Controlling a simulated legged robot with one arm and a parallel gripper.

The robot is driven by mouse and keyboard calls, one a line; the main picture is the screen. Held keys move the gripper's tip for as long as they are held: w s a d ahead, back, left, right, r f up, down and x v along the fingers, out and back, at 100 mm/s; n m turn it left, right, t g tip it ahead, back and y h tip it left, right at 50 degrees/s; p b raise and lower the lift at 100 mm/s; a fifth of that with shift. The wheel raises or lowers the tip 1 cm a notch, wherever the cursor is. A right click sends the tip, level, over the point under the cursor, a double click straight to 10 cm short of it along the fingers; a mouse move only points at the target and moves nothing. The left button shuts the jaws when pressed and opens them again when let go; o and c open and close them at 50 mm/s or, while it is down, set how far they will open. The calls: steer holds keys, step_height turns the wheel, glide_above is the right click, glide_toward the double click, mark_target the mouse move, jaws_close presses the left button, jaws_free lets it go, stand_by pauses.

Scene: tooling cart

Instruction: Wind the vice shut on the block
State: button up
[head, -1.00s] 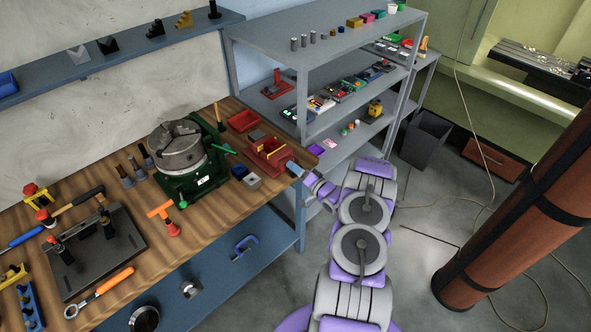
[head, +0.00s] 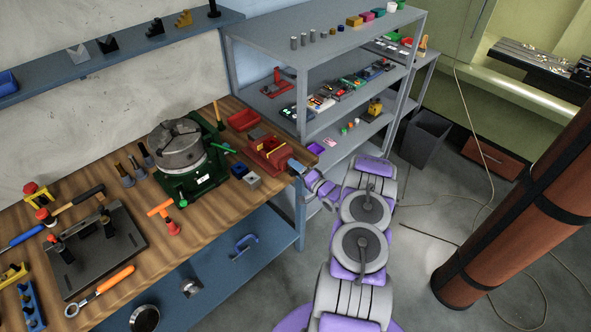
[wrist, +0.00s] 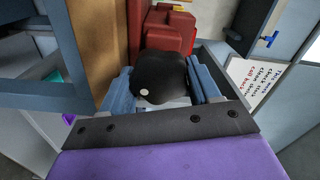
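The red vice (head: 265,157) stands near the right end of the wooden bench, with a yellow piece (head: 276,147) showing at its jaws. I cannot tell whether that is the block or how tightly the jaws sit on it. In the wrist view the red vice body (wrist: 168,33) lies ahead. A rounded black knob (wrist: 160,78) sits between the blue fingers of my gripper (wrist: 162,85). The fingers flank it closely; contact is unclear. In the head view my gripper (head: 297,167) is at the bench's right end, beside the vice.
A green-based chuck (head: 183,160) stands left of the vice. A grey shelf unit (head: 318,135) with several small items stands behind the bench end. The floor to the right has open room.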

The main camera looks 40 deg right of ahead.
steer(key=o, duration=0.3)
steer(key=shift+s+d+f, duration=0.1)
steer(key=shift+s+d, duration=0.1)
steer(key=shift+o, duration=0.2)
steer(key=shift+a, duration=0.1)
